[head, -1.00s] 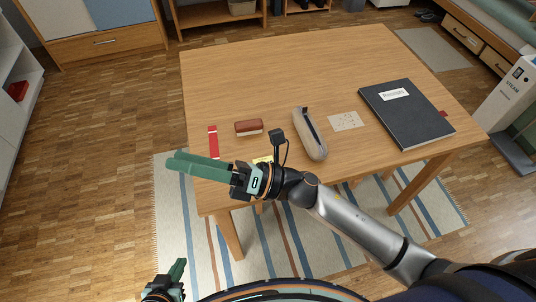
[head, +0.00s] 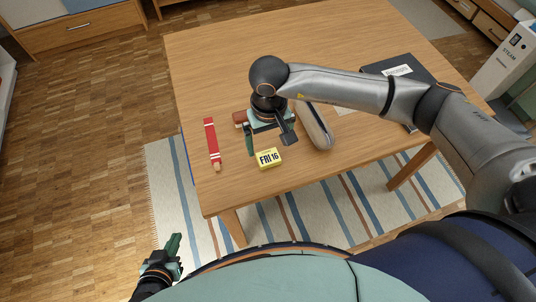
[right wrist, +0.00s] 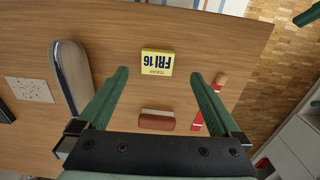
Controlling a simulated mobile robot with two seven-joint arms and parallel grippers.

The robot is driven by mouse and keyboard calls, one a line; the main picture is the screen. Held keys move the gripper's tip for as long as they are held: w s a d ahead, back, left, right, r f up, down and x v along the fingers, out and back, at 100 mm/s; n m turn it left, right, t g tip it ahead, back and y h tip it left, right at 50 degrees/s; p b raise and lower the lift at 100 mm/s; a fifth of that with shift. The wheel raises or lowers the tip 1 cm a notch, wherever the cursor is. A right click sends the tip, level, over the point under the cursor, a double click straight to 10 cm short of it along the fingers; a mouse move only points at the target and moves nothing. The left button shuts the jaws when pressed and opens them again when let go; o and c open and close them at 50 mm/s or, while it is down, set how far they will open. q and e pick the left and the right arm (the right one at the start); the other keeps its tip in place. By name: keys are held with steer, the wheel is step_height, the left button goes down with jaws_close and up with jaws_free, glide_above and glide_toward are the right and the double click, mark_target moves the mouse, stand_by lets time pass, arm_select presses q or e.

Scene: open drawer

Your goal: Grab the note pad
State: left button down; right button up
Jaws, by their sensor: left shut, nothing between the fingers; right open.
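A small yellow and white pad (head: 269,159) printed "FRI 16" lies on the wooden table near its front edge. It also shows in the right wrist view (right wrist: 157,62), beyond the fingertips and roughly centred between them. My right gripper (right wrist: 160,76) points down over the table, open, with nothing between its fingers. In the head view my right gripper (head: 266,147) is just behind the pad, partly hidden by its own wrist. My left gripper (head: 174,244) is shut and empty, low in front of the table at the left.
A red marker (head: 212,145) lies left of the pad. A brown-red brush (right wrist: 157,121) lies behind it, partly hidden in the head view. A grey pencil case (head: 316,127) lies to the right. A dark notebook (head: 372,68) is partly behind my right arm.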

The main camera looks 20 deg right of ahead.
mark_target(270, 159)
step_height(270, 159, down, 3)
steer(key=shift+a+f, duration=0.1)
steer(key=shift+f, duration=0.1)
steer(key=shift+w+d+f+p, duration=0.15)
steer(key=shift+f+p, duration=0.15)
steer(key=shift+f, duration=1.05)
steer(key=shift+w+d+f+p, duration=0.1)
steer(key=shift+f+p, duration=0.15)
steer(key=shift+f, duration=1.1)
steer(key=shift+c, duration=0.4)
steer(key=c, duration=1.2)
